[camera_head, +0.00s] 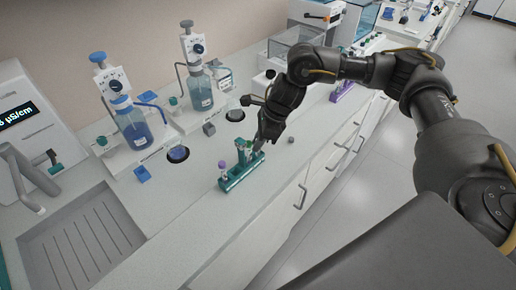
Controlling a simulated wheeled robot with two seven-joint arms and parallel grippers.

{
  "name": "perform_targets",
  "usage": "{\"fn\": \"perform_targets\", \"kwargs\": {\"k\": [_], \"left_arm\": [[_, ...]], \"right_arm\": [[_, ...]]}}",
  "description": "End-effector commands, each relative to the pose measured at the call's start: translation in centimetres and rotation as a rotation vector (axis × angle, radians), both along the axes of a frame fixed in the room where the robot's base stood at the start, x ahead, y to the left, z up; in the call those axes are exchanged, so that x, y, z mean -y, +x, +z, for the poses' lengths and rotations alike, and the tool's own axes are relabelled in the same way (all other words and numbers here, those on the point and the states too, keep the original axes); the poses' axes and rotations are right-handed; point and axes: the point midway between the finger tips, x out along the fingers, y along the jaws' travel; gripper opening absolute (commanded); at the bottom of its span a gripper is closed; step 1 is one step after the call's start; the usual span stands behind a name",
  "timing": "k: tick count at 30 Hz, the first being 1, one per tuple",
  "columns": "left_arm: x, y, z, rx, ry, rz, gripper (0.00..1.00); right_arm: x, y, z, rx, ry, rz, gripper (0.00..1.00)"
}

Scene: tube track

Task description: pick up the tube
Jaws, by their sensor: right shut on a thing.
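A green tube rack (238,178) stands on the bench near its front edge. A tube with a pale purple cap (222,166) stands upright at the rack's left end. A green-topped tube (242,150) shows at the rack's right part, beside my gripper's fingers. My right gripper (257,146) reaches down from above at the rack's right end and is shut on a tube there. The fingers hide part of that tube, and I cannot tell whether its lower end is in the rack. My left gripper is out of view.
Two bottle-top dispensers with blue bottles (133,127) and (199,91) stand behind the rack. A ridged drain tray (85,245) lies at the front left. A small grey object (291,140) sits right of my gripper. A purple rack (343,89) stands farther back.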

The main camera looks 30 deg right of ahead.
Motion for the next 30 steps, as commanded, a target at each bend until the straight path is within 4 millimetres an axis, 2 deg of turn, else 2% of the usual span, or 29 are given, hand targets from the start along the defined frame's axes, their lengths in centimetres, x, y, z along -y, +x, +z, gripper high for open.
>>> {"fn": "perform_targets", "kwargs": {"k": [5,8,15,21,30], "left_arm": [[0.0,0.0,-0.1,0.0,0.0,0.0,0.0],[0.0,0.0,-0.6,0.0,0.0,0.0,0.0],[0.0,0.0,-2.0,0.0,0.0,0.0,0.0],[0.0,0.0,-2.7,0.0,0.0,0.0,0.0],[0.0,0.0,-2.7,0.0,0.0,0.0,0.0]], "right_arm": [[0.0,0.1,0.3,0.002,0.001,0.001,0.01],[0.0,0.1,1.3,0.004,0.001,0.002,0.0],[-0.1,0.1,6.0,0.006,0.001,0.002,0.0],[-0.1,0.1,9.0,0.004,0.0,0.002,0.0],[0.0,0.0,10.1,0.0,0.0,0.0,0.0]]}}
